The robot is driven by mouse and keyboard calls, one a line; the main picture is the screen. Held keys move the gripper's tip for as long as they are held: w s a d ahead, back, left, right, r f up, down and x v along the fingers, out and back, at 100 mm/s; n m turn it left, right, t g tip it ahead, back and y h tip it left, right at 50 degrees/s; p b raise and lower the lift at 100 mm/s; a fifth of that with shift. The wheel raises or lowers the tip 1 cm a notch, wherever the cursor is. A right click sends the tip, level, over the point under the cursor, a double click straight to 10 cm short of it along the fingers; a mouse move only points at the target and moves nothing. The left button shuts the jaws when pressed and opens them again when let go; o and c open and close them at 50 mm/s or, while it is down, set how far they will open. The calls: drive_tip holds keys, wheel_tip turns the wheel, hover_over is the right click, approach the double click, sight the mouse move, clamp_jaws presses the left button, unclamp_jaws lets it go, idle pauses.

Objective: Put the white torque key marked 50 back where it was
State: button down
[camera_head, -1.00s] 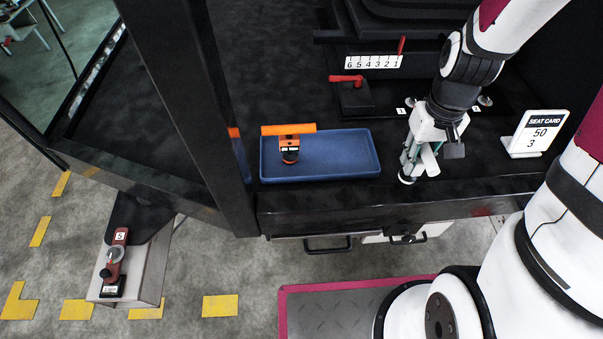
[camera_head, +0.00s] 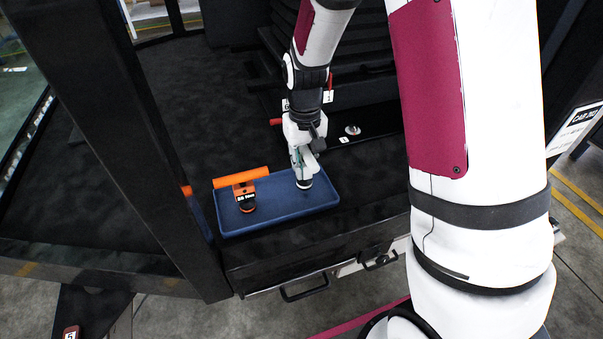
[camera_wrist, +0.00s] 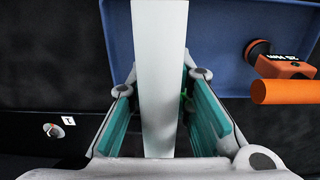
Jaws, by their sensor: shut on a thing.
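My gripper (camera_head: 302,160) is shut on the white torque key (camera_head: 304,183), over the right part of the blue tray (camera_head: 290,214). In the wrist view the key's white bar (camera_wrist: 160,80) runs between the green-padded fingers (camera_wrist: 162,110). No mark can be read on the key. Its lower end is at the tray floor or just above it; I cannot tell whether it touches.
A round metal seat (camera_head: 353,130) with a small white label (camera_head: 344,140) is on the black ledge behind the tray. A dark post (camera_head: 130,130) rises left of the tray. A white card (camera_head: 577,126) is at the right edge. Drawer handles (camera_head: 305,288) stick out below.

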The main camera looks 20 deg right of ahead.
drive_tip(key=shift+w+a+f, duration=0.15)
drive_tip(key=shift+w+a, duration=0.05)
drive_tip(key=shift+w, duration=0.2)
drive_tip(key=shift+f+b, duration=0.45)
drive_tip(key=shift+f, duration=1.2)
drive_tip(key=shift+f, duration=0.15)
drive_tip(key=c, duration=1.4)
unclamp_jaws()
drive_tip(key=shift+c, duration=0.2)
